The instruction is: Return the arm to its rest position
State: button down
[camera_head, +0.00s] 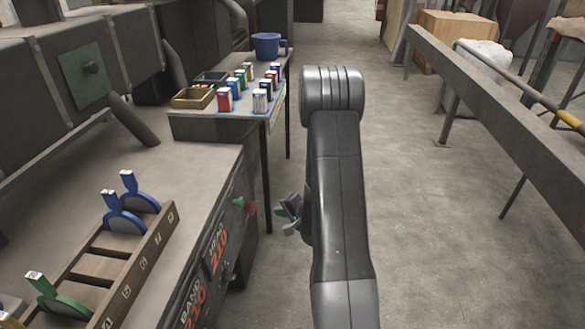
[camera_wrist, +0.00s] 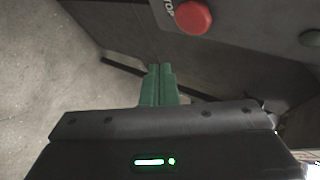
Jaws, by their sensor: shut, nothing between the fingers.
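My arm stands in the middle of the head view, its dark grey link rising from the bottom edge to a rounded joint. My gripper (camera_head: 287,208) shows small and partly hidden on the left of the arm, beside the front of the machine. In the wrist view the green fingertips of my gripper (camera_wrist: 159,72) lie together, shut, with nothing between them. A red STOP button (camera_wrist: 194,17) on the dark panel is just beyond the fingers, up and to the right; I see no contact.
The machine bench (camera_head: 190,165) with a lever rack (camera_head: 140,262) fills the left. A grey beam (camera_head: 490,110) runs along the right. Floor (camera_head: 430,250) right of the arm is clear.

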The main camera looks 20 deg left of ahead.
jog(key=a+b, duration=0.2)
jog(key=b, duration=0.1)
jog(key=shift+s+a+f+b, duration=0.1)
jog(key=shift+s+f+b, duration=0.1)
jog(key=shift+s+b, duration=0.1)
jog(key=w+d+p, duration=0.1)
jog(key=d+p, duration=0.2)
jog(key=d, duration=0.3)
jog(key=shift+w+r, duration=0.2)
jog(key=shift+w, duration=0.05)
